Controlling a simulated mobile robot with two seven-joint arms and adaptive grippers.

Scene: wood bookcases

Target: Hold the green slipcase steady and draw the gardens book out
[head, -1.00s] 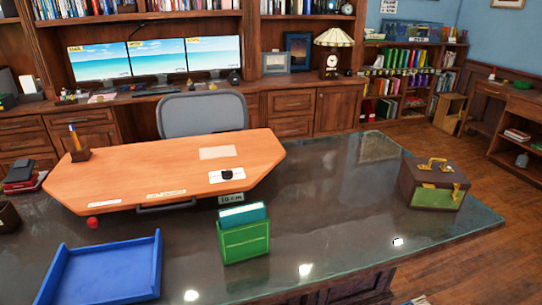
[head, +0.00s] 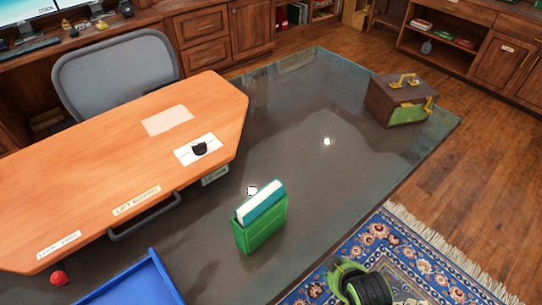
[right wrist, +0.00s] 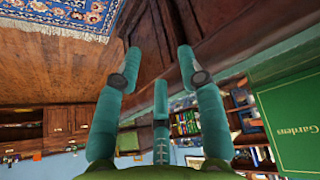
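The green slipcase (head: 259,230) stands upright on the glossy dark desk in the head view. The teal gardens book (head: 261,203) sits inside it, its top and white page edge showing above the rim. In the right wrist view a green panel lettered "Gardens" (right wrist: 297,120), upside down, fills the right edge; it looks like the slipcase's face. My right gripper (right wrist: 160,65) has its teal fingers spread open with nothing between them; the panel is beside them, apart. My left gripper is in neither view.
An orange lift board (head: 215,105) with a handle lies left of the slipcase. A blue tray (head: 135,285) is at the lower left, with a red knob (head: 59,278) nearby. A brown and green case (head: 400,100) stands at the desk's far right corner. The desk between is clear.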

